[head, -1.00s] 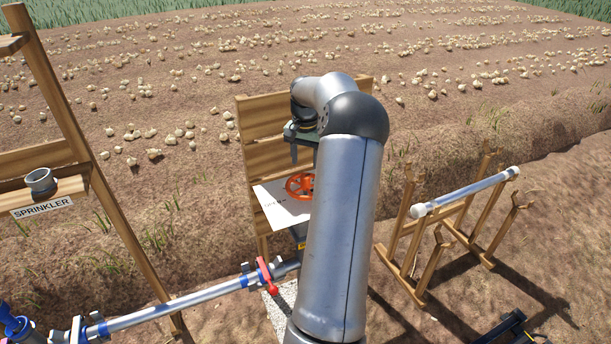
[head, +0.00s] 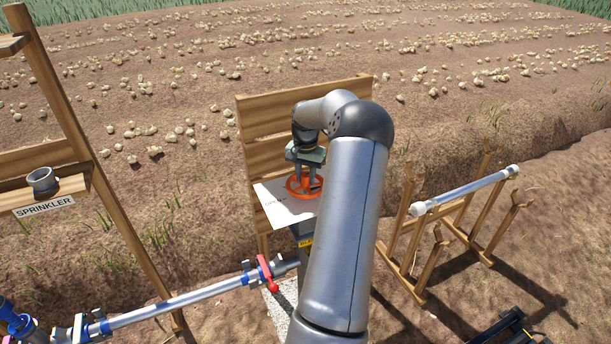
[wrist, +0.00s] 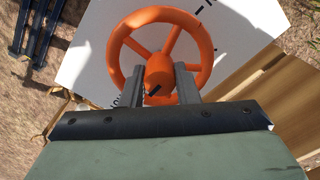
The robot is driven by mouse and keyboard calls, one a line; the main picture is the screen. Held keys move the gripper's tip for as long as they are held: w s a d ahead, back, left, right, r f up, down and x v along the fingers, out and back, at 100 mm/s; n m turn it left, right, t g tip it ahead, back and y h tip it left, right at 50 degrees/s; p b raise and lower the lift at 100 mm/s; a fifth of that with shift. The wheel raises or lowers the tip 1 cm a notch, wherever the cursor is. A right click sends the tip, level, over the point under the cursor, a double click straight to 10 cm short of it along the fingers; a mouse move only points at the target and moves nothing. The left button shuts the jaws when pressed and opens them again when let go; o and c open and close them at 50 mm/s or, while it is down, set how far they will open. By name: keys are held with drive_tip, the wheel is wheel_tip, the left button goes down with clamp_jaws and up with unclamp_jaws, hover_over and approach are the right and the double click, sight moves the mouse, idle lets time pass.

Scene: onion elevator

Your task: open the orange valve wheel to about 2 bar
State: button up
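The orange valve wheel (head: 293,190) lies on a white panel (head: 283,212) with dark markings, mostly covered by my arm. In the wrist view the wheel (wrist: 118,52) shows its rim, spokes and a round hub (wrist: 159,70) with a dark mark. My gripper (head: 303,180) is over the wheel, pointing down. In the wrist view its two grey fingers (wrist: 160,80) stand apart, one on each side of the hub. A narrow gap seems to remain; contact is not clear. The pressure reading cannot be made out; only parts of the panel's markings show.
A wooden board (head: 262,120) stands right behind the panel. A pipe with a red lever (head: 265,272) runs at lower left. A wooden frame with a SPRINKLER label (head: 43,207) stands left. A wooden rack (head: 410,230) holding a pipe (head: 465,190) stands right.

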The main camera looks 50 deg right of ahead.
sight(306, 174)
drive_tip(key=shift+n, duration=0.3)
drive_tip(key=n, duration=0.4)
drive_tip(key=shift+n, duration=2)
drive_tip(key=o, duration=1)
wheel_tip(306, 174, up, 18)
drive_tip(key=shift+f+b, duration=0.25)
drive_tip(key=shift+b, duration=0.4)
